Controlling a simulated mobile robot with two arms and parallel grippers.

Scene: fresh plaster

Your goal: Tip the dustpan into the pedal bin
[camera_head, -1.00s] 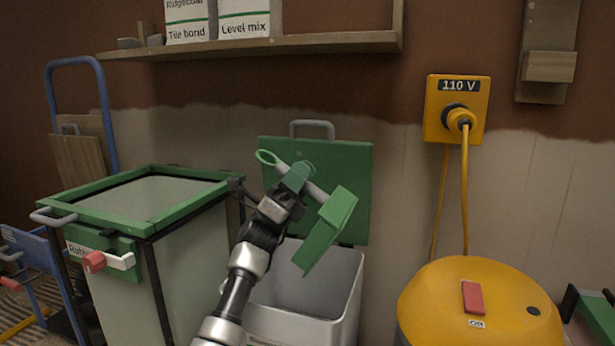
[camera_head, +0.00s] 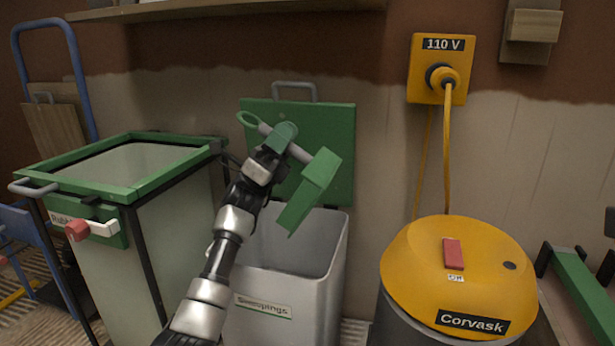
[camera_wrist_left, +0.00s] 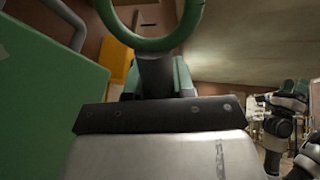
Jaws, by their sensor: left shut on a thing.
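The green dustpan (camera_head: 312,185) hangs tilted above the pedal bin (camera_head: 312,295), in front of its lid. The bin is a grey box labelled "Sweepings". Its green lid (camera_head: 335,130) stands raised at the back, and pale inner walls show; its floor is hidden. My left gripper (camera_head: 284,136) is shut on the dustpan's grey handle, which has a green ring at its end. That ring (camera_wrist_left: 150,38) shows large in the left wrist view. Whether the pan holds dirt cannot be seen. An arm, apparently my right, shows small in that view; its gripper (camera_wrist_left: 294,88) is unclear.
A green-rimmed rubble bin (camera_head: 150,190) stands close on the left, with a blue hand truck (camera_head: 88,100) behind it. A yellow Corvask vacuum (camera_head: 458,270) stands at the right, below a yellow 110 V socket box (camera_head: 440,68). A shelf (camera_head: 230,8) runs above.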

